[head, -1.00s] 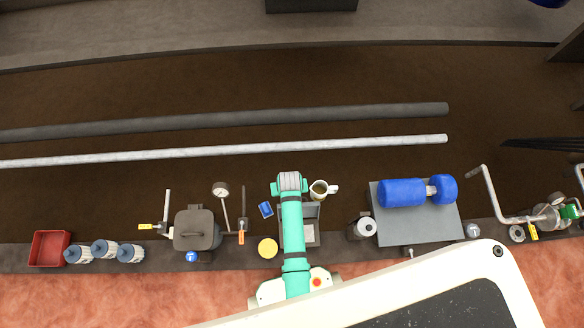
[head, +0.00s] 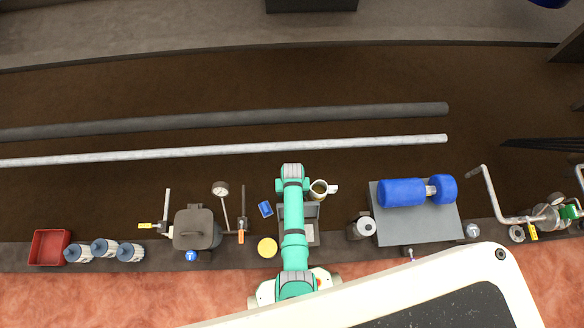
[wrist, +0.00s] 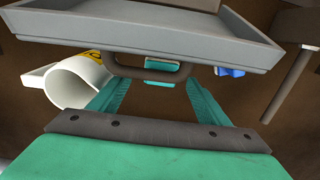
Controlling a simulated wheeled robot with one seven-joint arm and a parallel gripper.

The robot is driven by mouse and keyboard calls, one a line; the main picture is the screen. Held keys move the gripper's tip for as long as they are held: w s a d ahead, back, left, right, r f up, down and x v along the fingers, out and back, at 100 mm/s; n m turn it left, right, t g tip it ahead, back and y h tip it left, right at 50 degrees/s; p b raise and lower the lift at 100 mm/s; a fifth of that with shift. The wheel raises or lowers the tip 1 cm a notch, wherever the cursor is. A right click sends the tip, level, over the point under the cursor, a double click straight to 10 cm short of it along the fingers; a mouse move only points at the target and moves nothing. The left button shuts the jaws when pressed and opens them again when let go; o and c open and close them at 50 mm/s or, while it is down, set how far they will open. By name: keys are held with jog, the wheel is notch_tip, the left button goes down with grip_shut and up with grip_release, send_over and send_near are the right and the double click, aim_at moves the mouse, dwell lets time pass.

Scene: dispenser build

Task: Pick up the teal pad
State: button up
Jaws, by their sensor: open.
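In the wrist view, a small teal patch, likely the teal pad (wrist: 161,66), shows behind the dark handle bar (wrist: 185,71) of a grey tray (wrist: 160,35). The bar crosses in front of the patch, and most of it is hidden. My gripper (wrist: 155,92) is open and empty, with its teal fingers spread either side of the patch. I cannot tell the gap in depth. In the head view my arm covers the gripper and part of the grey tray (head: 311,232); the pad cannot be made out there.
A white mug (head: 319,189) is close beside my arm; it also shows at the left of the wrist view (wrist: 75,85). A blue box (head: 265,209) and yellow disc (head: 267,247) are left of the arm. A grey platform (head: 415,229) bears a blue roller (head: 402,192).

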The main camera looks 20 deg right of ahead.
jog(key=shift+w+f, duration=0.2)
jog(key=shift+f, duration=1.65)
jog(key=c, duration=1.2)
jog(key=shift+o, duration=0.2)
jog(key=shift+r, duration=0.1)
notch_tip(320, 180, up, 18)
